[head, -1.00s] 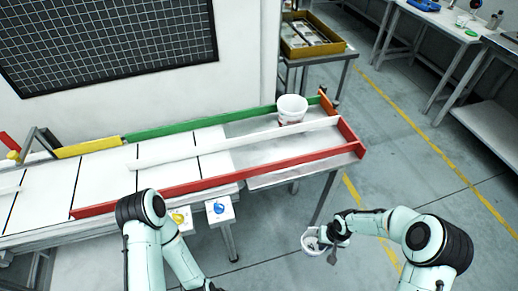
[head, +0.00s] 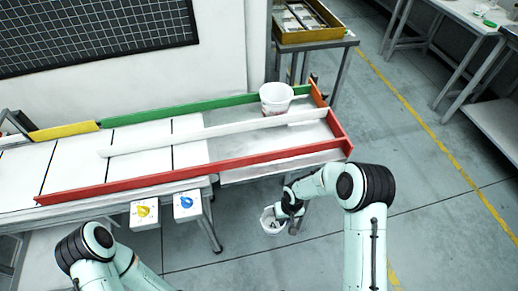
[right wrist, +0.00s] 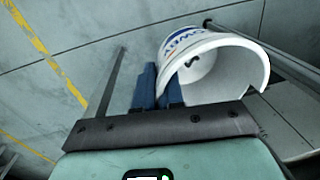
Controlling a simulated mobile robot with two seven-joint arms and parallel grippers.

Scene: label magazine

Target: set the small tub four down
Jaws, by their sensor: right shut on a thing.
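My right gripper (head: 290,211) is shut on the wall of a small white tub (head: 272,220). It holds the tub in front of the table's right part, off the table and over the floor. In the right wrist view the tub (right wrist: 228,72) is tilted, with its open mouth toward the lower right and blue lettering on its side. The blue fingers (right wrist: 160,88) meet its wall at the left. A second white tub (head: 276,95) stands upright at the right end of the table, between the green and white rails. My left gripper is out of view; only its arm shows.
A red rail (head: 200,172) runs along the table's front, with a white rail (head: 215,132) behind it. The metal surface (head: 270,150) between them is bare. Two button boxes, yellow (head: 144,212) and blue (head: 186,204), stand at the front edge. A yellow tray (head: 310,30) is behind.

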